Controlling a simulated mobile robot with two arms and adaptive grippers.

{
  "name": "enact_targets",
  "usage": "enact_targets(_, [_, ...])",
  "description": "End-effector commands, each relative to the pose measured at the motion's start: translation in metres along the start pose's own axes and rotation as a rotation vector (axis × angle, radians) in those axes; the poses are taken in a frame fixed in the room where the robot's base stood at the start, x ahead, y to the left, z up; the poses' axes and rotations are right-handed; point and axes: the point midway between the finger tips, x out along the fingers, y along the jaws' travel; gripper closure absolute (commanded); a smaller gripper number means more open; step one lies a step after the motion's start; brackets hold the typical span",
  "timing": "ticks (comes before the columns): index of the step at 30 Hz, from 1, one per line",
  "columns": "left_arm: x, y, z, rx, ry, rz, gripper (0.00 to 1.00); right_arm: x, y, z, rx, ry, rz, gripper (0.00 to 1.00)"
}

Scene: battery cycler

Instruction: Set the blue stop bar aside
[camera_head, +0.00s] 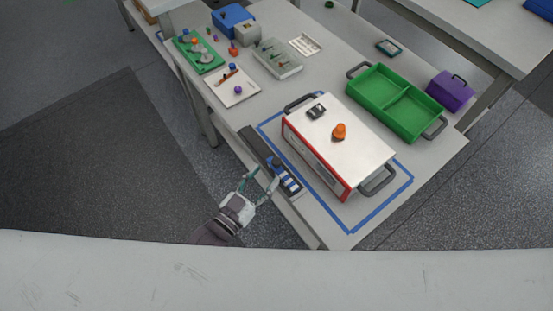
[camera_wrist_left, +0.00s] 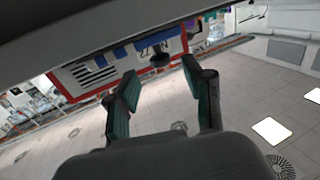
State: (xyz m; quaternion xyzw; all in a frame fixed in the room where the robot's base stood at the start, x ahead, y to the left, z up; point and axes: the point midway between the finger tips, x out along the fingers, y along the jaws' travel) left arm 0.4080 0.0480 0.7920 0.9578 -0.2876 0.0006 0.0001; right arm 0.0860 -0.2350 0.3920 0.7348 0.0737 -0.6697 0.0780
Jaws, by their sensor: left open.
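A blue bar-like piece (camera_head: 287,178) with pale parts sits on a dark strip (camera_head: 257,147) along the table's front edge, before the white and red cycler box (camera_head: 340,140). I take it for the blue stop bar, though it is small here. In the left wrist view a blue strip (camera_wrist_left: 122,52) and a dark knob (camera_wrist_left: 157,57) show ahead of the fingers. My left gripper (camera_head: 263,178) is open and empty, its fingertips close to the bar; touching or apart I cannot tell. It also shows in the wrist view (camera_wrist_left: 160,72). My right gripper is not in view.
Blue tape (camera_head: 352,232) outlines the cycler's place. An orange knob (camera_head: 339,131) stands on the box. A green tray (camera_head: 394,103) and a purple case (camera_head: 450,91) are at the right. A white board (camera_head: 245,95) lies farther back. Floor is open left of the table.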

Motion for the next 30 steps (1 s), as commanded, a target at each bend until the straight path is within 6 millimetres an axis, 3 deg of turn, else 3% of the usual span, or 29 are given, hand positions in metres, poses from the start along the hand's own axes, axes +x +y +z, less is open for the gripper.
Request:
enact_targets(3, [0.025,0.000,-0.001,0.000,0.002,0.000,0.48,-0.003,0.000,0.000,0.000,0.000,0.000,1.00])
enact_targets(9, [0.052,0.000,0.000,0.000,0.000,0.000,0.48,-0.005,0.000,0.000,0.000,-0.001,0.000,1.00])
enact_targets(22, [0.061,0.000,0.001,0.000,-0.002,0.000,0.48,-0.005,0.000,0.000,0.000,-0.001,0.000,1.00])
enact_targets(30, [0.061,0.000,0.001,0.000,-0.002,0.000,0.93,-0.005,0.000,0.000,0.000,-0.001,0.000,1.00])
